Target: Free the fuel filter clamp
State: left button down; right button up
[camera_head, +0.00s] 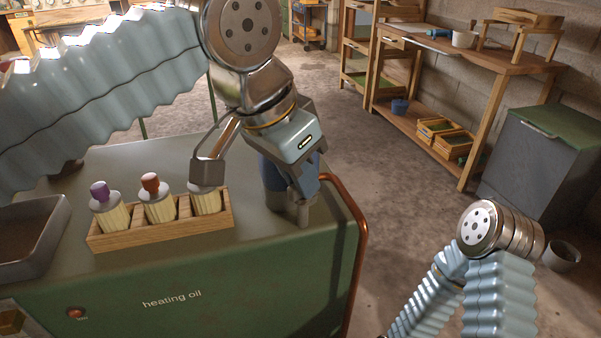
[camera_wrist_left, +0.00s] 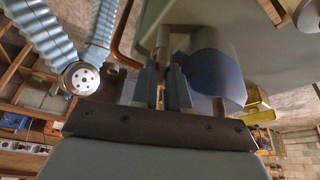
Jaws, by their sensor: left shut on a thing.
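The fuel filter (camera_head: 274,174) looks like a dark blue cylinder on the green cabinet's top, partly hidden behind my left gripper. It also shows in the left wrist view (camera_wrist_left: 216,78), to the right of the fingers. My left gripper (camera_head: 303,192) points down beside the filter; its fingers also show in the left wrist view (camera_wrist_left: 164,88). They are shut on a narrow piece that seems to be the fuel filter clamp, mostly hidden between them. A grey upright post (camera_head: 303,214) stands just below the fingertips. My right arm shows at lower right, but its gripper is out of view.
A wooden rack (camera_head: 160,232) with three capped bottles stands left of the filter. A grey tray (camera_head: 32,238) is at the far left. A copper rail (camera_head: 360,225) runs along the cabinet's right edge. A grey bin (camera_head: 540,165) and workbench stand beyond open floor.

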pick_arm(q)
jog(key=m, duration=0.2)
jog(key=m+g+h, duration=0.1)
jog(key=m, duration=0.2)
jog(key=shift+w+g, duration=0.15)
jog(key=shift+g, duration=0.15)
dwell(0.4)
jog(key=c, duration=1.1)
grip_release()
